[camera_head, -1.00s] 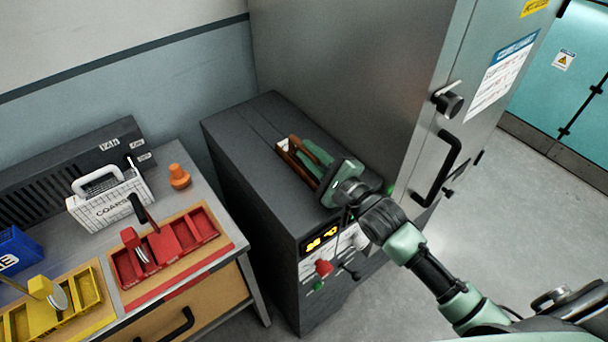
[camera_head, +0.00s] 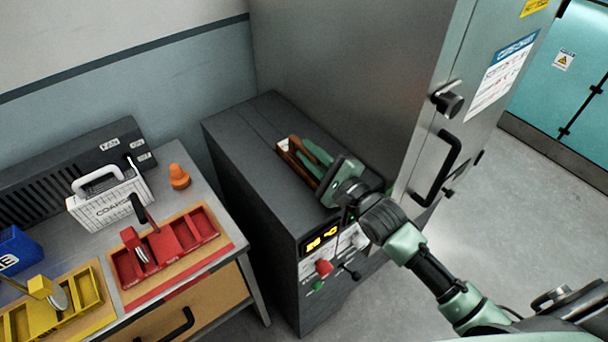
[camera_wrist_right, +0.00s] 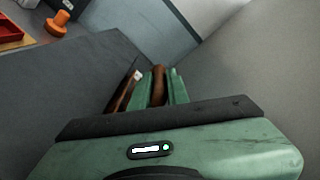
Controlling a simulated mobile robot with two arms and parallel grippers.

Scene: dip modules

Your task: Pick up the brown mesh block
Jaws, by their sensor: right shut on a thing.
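The brown mesh block (camera_head: 283,158) is at the top of the dark grey cabinet, partly hidden by my right gripper. A small white patch shows at its far end. My right gripper (camera_head: 304,149) reaches over it from the right, with its green fingers low at the cabinet top. In the right wrist view, a brown bar of the block (camera_wrist_right: 158,84) sits between the two fingers, and the gripper is shut on it. Another brown part with a white patch shows just left of the fingers. I cannot tell whether the block is lifted. My left gripper is out of view.
The dark grey cabinet (camera_head: 240,129) stands against a tall metal cabinet (camera_head: 340,60) on the right. On the left bench are a white COARSE basket (camera_head: 108,205), an orange knob-shaped object (camera_head: 179,177), a red tray (camera_head: 165,246), a yellow tray (camera_head: 62,303) and a blue bin (camera_head: 15,248).

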